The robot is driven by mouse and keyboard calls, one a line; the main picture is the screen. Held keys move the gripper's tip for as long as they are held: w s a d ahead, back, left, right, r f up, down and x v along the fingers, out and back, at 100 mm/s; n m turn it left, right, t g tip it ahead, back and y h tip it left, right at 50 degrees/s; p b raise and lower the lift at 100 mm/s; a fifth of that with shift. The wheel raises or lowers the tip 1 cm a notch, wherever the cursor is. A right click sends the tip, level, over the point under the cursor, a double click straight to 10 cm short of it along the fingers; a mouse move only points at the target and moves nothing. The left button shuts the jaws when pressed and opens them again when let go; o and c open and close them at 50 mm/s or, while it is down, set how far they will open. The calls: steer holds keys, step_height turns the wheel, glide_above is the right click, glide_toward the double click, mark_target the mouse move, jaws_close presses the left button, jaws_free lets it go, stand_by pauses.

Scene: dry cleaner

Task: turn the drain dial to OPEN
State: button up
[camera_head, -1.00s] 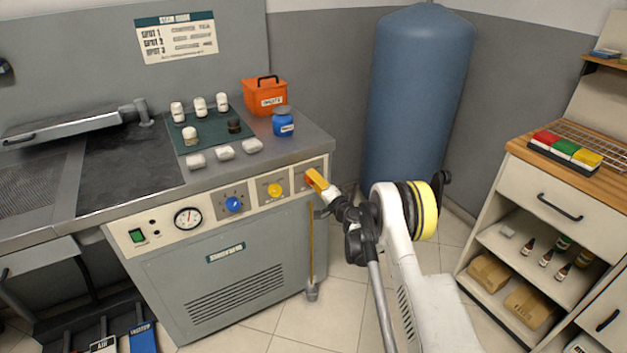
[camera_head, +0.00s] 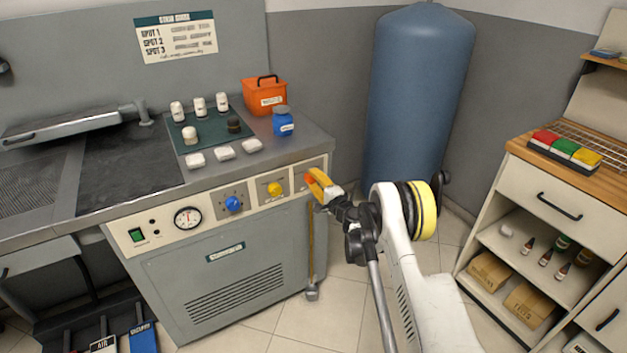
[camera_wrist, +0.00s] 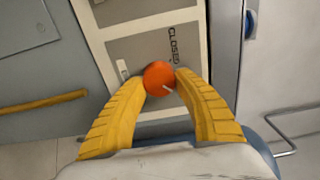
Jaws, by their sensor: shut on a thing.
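The drain dial (camera_wrist: 159,78) is a round orange knob with a white pointer line, on a grey panel at the right end of the machine's front. The word CLOSED (camera_wrist: 174,45) is printed beside it in the wrist view; other lettering is hidden. The pointer slants toward the lower right there. My gripper (camera_wrist: 160,84) has its yellow ribbed fingers on both sides of the dial, shut on it. In the head view my gripper (camera_head: 312,182) reaches the panel from the right and covers most of the dial.
A yellow dial (camera_head: 274,189), a blue dial (camera_head: 233,204), a gauge (camera_head: 188,217) and a green switch (camera_head: 137,235) line the same front. An orange box (camera_head: 264,97) and blue jar (camera_head: 283,122) stand on top. A blue tank (camera_head: 415,95) stands behind my arm.

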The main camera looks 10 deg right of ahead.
steer(key=o, duration=1.2)
steer(key=shift+s, duration=0.1)
steer(key=v, duration=1.1)
steer(key=shift+s+d, duration=0.15)
steer(key=shift+s, duration=0.2)
